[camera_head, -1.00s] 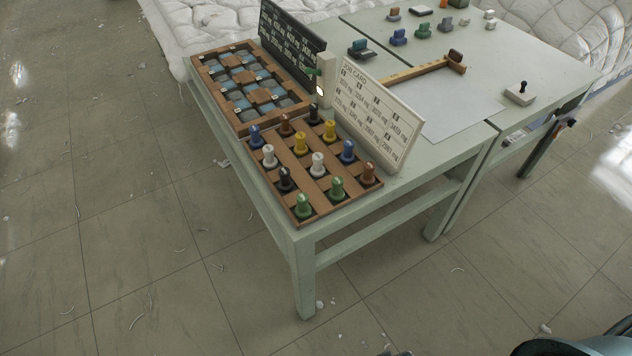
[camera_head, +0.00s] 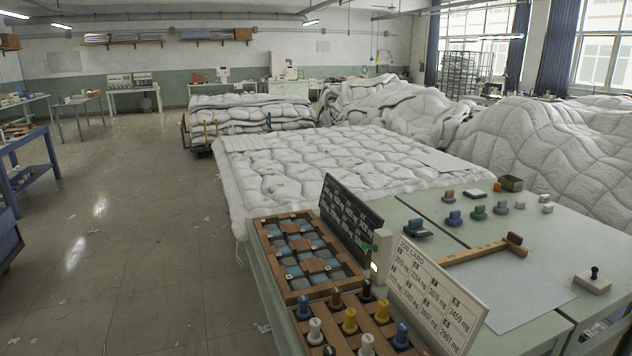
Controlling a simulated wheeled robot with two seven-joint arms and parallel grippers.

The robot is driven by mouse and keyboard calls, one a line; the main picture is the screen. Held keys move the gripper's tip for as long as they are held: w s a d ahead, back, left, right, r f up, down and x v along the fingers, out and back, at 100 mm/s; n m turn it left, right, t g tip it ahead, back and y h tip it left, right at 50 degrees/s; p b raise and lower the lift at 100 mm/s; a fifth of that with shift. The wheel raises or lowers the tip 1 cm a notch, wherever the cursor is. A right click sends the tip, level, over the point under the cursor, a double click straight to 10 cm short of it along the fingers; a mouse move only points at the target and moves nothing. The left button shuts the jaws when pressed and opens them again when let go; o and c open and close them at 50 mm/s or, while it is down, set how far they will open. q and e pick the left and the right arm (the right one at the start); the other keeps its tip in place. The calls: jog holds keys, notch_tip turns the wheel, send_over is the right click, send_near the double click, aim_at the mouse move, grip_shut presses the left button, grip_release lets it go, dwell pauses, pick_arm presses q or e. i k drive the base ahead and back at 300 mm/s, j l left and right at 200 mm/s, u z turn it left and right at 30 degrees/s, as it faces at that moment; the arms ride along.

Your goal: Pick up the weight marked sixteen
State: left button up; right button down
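Knobbed weights stand in a wooden rack (camera_head: 333,318) at the bottom of the head view, on the near end of a pale green table. I see a blue weight (camera_head: 303,309), a brown one (camera_head: 335,299), a black one (camera_head: 366,291), white ones (camera_head: 315,332), yellow ones (camera_head: 349,322) and another blue one (camera_head: 401,337). The rack's near part is cut off by the frame edge. No number sixteen is legible on any weight. A white job card (camera_head: 437,300) with rows of mg values stands beside the rack. Neither gripper is in view.
A wooden tray with blue-grey compartments (camera_head: 262,256) and a dark board (camera_head: 349,215) stand behind the rack. Small coloured blocks (camera_head: 454,218), a wooden bar (camera_head: 480,254) and a white block with a black knob (camera_head: 592,283) lie right.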

aim_at(315, 337)
jog(key=i+j+z, duration=0.15)
jog(key=j, duration=0.3)
jog(key=i+j+z, duration=0.15)
jog(key=j, duration=0.3)
jog(key=i+j+z, duration=0.1)
jog(key=i+j, duration=0.15)
jog(key=j, duration=0.25)
jog(key=i+j+z, duration=0.15)
jog(key=j, duration=0.3)
jog(key=i+j+z, duration=0.15)
jog(key=j, duration=0.35)
jog(key=j+z, duration=0.15)
jog(key=j, duration=0.4)
jog(key=i, duration=0.05)
